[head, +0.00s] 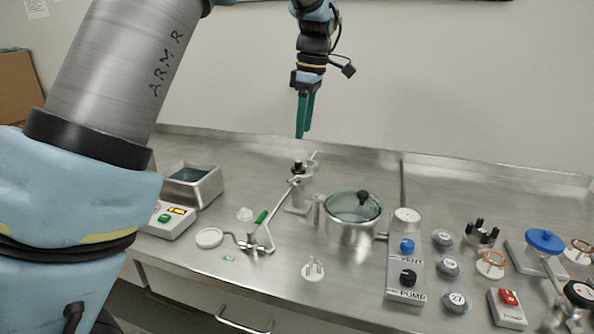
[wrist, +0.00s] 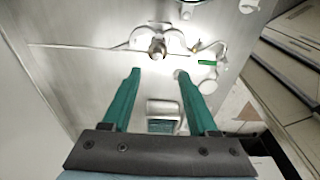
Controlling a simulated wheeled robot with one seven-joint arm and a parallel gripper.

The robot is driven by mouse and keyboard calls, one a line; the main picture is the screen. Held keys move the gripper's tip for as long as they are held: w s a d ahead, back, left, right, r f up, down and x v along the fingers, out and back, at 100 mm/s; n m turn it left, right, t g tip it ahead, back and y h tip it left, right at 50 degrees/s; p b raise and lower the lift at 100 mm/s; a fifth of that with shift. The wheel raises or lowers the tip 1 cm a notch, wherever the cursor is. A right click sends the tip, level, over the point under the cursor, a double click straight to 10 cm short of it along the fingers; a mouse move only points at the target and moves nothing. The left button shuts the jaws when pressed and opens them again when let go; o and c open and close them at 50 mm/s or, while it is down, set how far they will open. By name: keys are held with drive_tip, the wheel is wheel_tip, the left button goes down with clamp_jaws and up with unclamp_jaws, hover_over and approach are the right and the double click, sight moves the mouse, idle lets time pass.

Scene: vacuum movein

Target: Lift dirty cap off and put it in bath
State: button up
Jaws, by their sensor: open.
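My gripper (head: 302,130) hangs high above the bench at the back, pointing down. In the wrist view my gripper (wrist: 156,75) is open, with nothing between its green fingers. A small dark-topped fitting (head: 298,166), which seems to carry the dirty cap, stands upright on a metal stand below my fingertips. In the wrist view this capped top (wrist: 157,47) shows brownish, just beyond the fingertips. Whether it is dirty is too small to tell. The bath (head: 205,186), a metal box with dark liquid, sits at the left; it also shows in the wrist view (wrist: 165,104).
A thin rod (head: 276,211) slants by the stand, near a green-handled fitting (head: 262,217). A glass-lidded pot (head: 350,232) stands right of it. A white dish (head: 209,238) and a control box (head: 168,220) lie left. The bench's back edge is mostly clear.

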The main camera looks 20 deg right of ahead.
sight(299, 160)
drive_tip(key=f, duration=0.4)
drive_tip(key=shift+w+a+p, duration=0.2)
drive_tip(key=shift+p, duration=0.1)
drive_tip(key=shift+w+a+f+p, duration=0.15)
drive_tip(key=shift+f+p, duration=0.2)
drive_tip(key=shift+f, duration=0.5)
drive_tip(key=shift+w+d+f+p, duration=0.1)
drive_tip(key=shift+f+p, duration=0.2)
drive_tip(key=shift+f, duration=0.55)
drive_tip(key=shift+w+a+f+p, duration=0.15)
drive_tip(key=shift+f+p, duration=0.2)
drive_tip(key=shift+f, duration=0.5)
clamp_jaws()
